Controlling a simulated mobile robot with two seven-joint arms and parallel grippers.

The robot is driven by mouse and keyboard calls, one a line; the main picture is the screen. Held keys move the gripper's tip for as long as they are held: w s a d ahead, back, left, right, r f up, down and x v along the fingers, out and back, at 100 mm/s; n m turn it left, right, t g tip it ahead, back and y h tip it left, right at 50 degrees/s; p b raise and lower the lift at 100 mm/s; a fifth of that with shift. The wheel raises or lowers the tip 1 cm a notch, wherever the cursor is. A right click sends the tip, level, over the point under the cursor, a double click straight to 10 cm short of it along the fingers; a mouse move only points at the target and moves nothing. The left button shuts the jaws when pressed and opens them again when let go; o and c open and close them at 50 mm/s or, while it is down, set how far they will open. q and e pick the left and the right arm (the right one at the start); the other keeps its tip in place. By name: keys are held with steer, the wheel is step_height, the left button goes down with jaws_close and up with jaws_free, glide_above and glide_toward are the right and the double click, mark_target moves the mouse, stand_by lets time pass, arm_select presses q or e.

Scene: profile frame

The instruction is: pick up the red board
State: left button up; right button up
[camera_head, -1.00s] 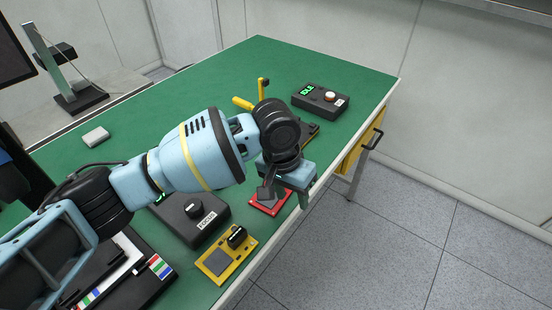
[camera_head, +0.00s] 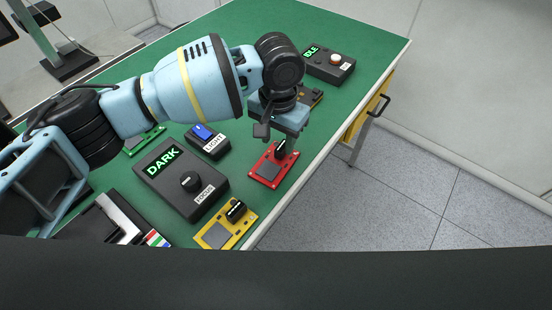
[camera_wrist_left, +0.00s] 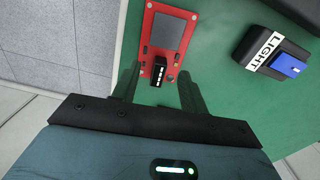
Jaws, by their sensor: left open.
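The red board (camera_head: 277,163) lies flat on the green table near its right edge. It has a grey square chip and an upright black part, and it also shows in the wrist view (camera_wrist_left: 172,54). My left gripper (camera_head: 274,136) is open just above the board's far end. In the wrist view its two fingers (camera_wrist_left: 159,90) stand apart, with the black part in the gap between their tips. I cannot tell whether the fingers touch the board. My right gripper does not show.
A yellow board (camera_head: 212,236) lies nearer me. A focus box (camera_head: 175,185) reading DARK and a LIGHT switch box (camera_head: 207,146) stand left of the red board. A box with an IDLE display (camera_head: 330,65) stands at the far corner. Open floor lies right of the table.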

mark_target(277, 152)
arm_select(q)
steer(key=f, duration=0.4)
steer(key=shift+w+f, duration=0.25)
steer(key=shift+f, duration=0.15)
steer(key=shift+c, duration=0.4)
jaws_close()
